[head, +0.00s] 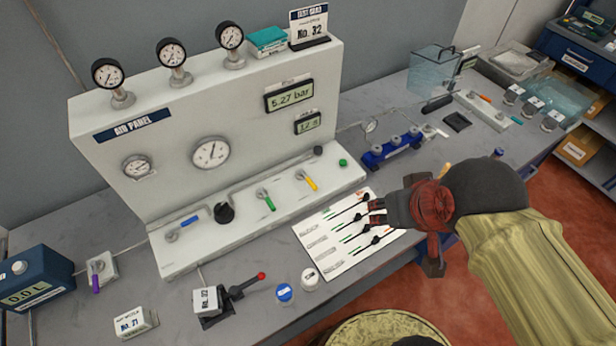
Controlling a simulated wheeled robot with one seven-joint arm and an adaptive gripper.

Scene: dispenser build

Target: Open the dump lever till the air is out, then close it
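The air panel (205,120) stands on the bench, its upper display (290,95) reading 5.27 bar. Along its sloped front are a blue-handled lever (188,223), a black knob (224,213), a green-handled lever (268,201) and a yellow-handled lever (308,182). A purple-handled lever (97,277) sits on a small block at the left. A red-tipped black lever (247,285) stands in front of the panel. I cannot read which one is the dump lever. My gripper (374,211) is over the white card, right of the panel, its fingers apart and apparently empty, touching none of these levers.
The white card (318,238) holds several dark-ended items. Blue and white round caps (284,292) and a No. 71 block (132,321) lie near the front edge. A blue box (35,280) reading 0.0 L is at left. A blue manifold (400,148) stands behind my gripper.

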